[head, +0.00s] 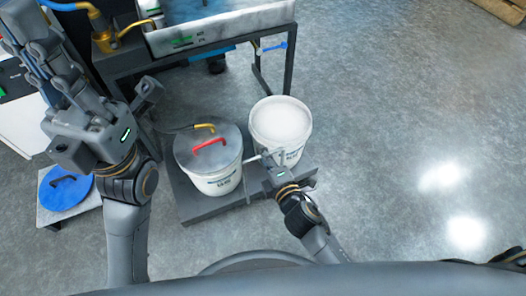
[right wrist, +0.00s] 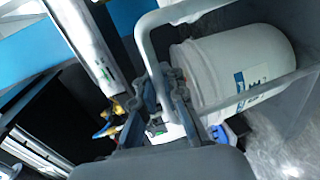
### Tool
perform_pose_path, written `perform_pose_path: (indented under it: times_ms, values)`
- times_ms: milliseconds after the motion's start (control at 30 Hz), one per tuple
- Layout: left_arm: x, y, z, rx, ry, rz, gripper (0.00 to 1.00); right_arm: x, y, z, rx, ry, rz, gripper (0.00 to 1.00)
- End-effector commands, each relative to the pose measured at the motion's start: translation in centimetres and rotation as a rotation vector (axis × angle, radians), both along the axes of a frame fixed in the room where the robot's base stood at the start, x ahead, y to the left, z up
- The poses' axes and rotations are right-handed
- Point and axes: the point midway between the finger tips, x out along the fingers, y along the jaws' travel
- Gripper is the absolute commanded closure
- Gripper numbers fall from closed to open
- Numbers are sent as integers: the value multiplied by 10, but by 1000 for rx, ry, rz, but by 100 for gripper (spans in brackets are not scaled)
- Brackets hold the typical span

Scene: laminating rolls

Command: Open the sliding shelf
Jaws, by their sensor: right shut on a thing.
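The sliding shelf (head: 202,208) is a low dark platform under the machine table, bearing two white buckets. Its pale bar handle (right wrist: 147,45) runs down between the fingers in the right wrist view. My right gripper (head: 267,158) is shut on this handle, at the shelf's near side beside the buckets. In the right wrist view the fingers (right wrist: 160,98) close around the bar. My left gripper (head: 45,65) is raised at the upper left, away from the shelf; its finger opening is unclear.
A lidded bucket (head: 220,182) with a red handle and an open bucket (head: 290,150) of white contents stand on the shelf. The machine table (head: 215,28) is behind. A blue lid (head: 63,190) lies at left. The floor (head: 420,130) at right is clear.

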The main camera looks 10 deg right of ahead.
Motion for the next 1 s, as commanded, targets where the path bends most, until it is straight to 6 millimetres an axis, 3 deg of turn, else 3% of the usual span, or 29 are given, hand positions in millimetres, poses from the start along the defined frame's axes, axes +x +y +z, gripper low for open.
perform_pose_path:
  times_ms: [100,200,267,667,1000]
  values:
    - [0,0,0,0,1,0,100,1,0,1,1,-2,0,100]
    - [0,0,0,0,1,0,100,1,0,1,1,-2,0,76]
    - [0,0,0,0,1,0,100,1,0,1,1,-2,0,68]
    - [0,0,1,0,-1,1,100,-6,-2,1,0,1,0,68]
    - [0,0,1,0,0,1,100,-66,-21,13,0,3,-1,68]
